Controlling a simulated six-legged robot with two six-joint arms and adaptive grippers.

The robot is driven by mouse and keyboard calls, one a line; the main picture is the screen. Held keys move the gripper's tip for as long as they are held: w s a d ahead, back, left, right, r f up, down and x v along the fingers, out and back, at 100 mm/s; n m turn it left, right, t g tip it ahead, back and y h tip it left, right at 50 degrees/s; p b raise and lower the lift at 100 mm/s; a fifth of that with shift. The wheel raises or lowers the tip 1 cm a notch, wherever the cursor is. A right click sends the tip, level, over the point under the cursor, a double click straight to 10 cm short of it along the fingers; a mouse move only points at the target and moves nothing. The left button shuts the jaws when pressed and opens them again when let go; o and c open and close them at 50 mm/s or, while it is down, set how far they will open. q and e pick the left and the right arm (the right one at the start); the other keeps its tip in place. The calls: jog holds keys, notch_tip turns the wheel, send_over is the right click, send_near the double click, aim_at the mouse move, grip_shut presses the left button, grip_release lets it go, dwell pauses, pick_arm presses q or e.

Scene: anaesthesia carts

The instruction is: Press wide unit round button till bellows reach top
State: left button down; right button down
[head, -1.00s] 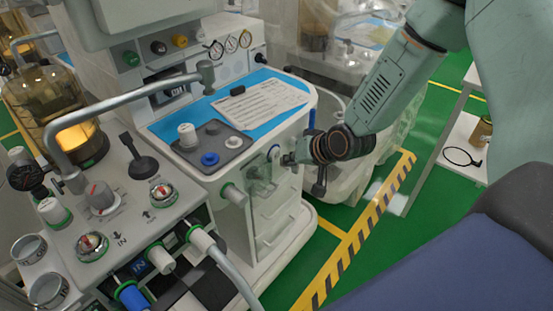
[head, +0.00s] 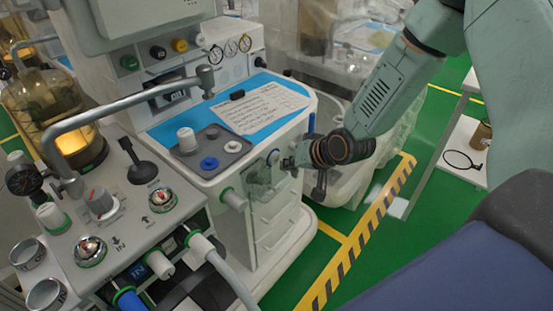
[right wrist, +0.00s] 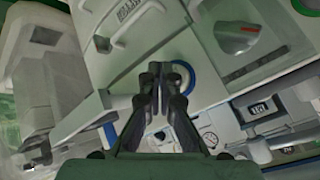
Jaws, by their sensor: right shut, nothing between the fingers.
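The wide white unit (head: 232,178) stands in the middle of the head view, with a round button (head: 273,157) on its front side. My right gripper (head: 288,163) is shut and empty, its tips close to this button. In the right wrist view the shut fingertips (right wrist: 159,72) overlap a blue-ringed round part (right wrist: 187,77), which they partly hide. I cannot tell whether they touch it. A clear dome (head: 45,105) at the left edge glows amber at its base; the bellows level inside is unclear. My left gripper is not in view.
A grey hose arm (head: 120,103) and a panel with several knobs (head: 98,200) fill the left. A blue mat with a paper sheet (head: 262,105) lies on the unit's top. Green floor with a striped yellow line (head: 360,235) is open at the right.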

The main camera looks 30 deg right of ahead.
dwell(0.4)
jog(key=shift+w+a+b, duration=0.2)
jog(key=shift+w+b, duration=0.2)
jog(key=shift+b, duration=0.05)
jog(key=shift+w+a+b, duration=0.15)
jog(key=shift+w+b, duration=0.3)
jog(key=shift+w, duration=0.05)
dwell(0.7)
jog(key=shift+r, duration=0.1)
dwell(1.0)
jog(key=shift+s+d+p, duration=0.35)
jog(key=shift+s+p, duration=0.55)
jog(key=shift+p, duration=0.05)
